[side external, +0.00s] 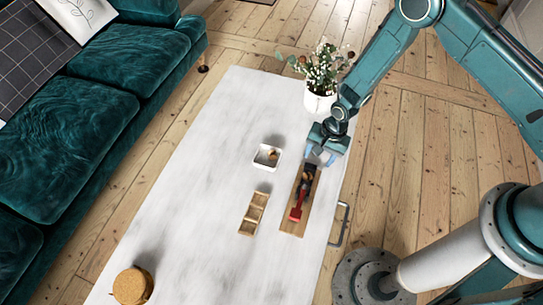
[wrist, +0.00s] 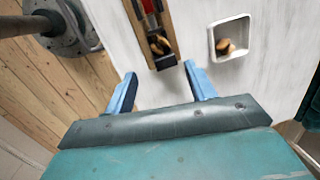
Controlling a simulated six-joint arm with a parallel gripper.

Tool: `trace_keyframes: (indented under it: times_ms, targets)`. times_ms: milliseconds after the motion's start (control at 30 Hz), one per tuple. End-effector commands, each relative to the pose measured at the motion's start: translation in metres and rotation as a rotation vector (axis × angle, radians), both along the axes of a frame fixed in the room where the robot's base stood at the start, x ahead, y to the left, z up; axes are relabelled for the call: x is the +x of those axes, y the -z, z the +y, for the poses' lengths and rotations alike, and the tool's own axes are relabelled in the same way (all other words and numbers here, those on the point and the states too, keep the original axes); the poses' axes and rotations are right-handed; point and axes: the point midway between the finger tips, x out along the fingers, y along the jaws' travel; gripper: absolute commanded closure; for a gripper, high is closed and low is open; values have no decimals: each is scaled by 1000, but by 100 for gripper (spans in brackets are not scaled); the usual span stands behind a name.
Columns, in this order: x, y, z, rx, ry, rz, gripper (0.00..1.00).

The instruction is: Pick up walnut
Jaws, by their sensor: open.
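A brown walnut (wrist: 225,46) lies in a small white square dish (wrist: 213,42); in the side external view the dish (side external: 258,160) stands on the white table with the walnut (side external: 272,154) in it. Brown pieces (wrist: 159,43) that look like walnut lie at the dark end of a red and black tool, seemingly a nutcracker (side external: 296,210), on a wooden board (side external: 289,228). My gripper (wrist: 160,84) is open and empty, above the board's far end. In the wrist view the dish is ahead and to the right of its fingers.
A small wooden tray with compartments (side external: 253,214) lies left of the board. A white pot of flowers (side external: 319,101) stands at the table's far right. A cork-topped container (side external: 132,286) is at the near left. A metal handle (side external: 341,224) sits at the right edge. The table's left is clear.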

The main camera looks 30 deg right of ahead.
Motion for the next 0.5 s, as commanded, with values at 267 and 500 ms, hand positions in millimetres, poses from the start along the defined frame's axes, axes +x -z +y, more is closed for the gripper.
trace_keyframes:
  times_ms: [267, 500]
  targets:
    - [1, 35, 6, -1, 0, 2, 45]
    - [2, 54, 9, -1, 1, 1, 45]
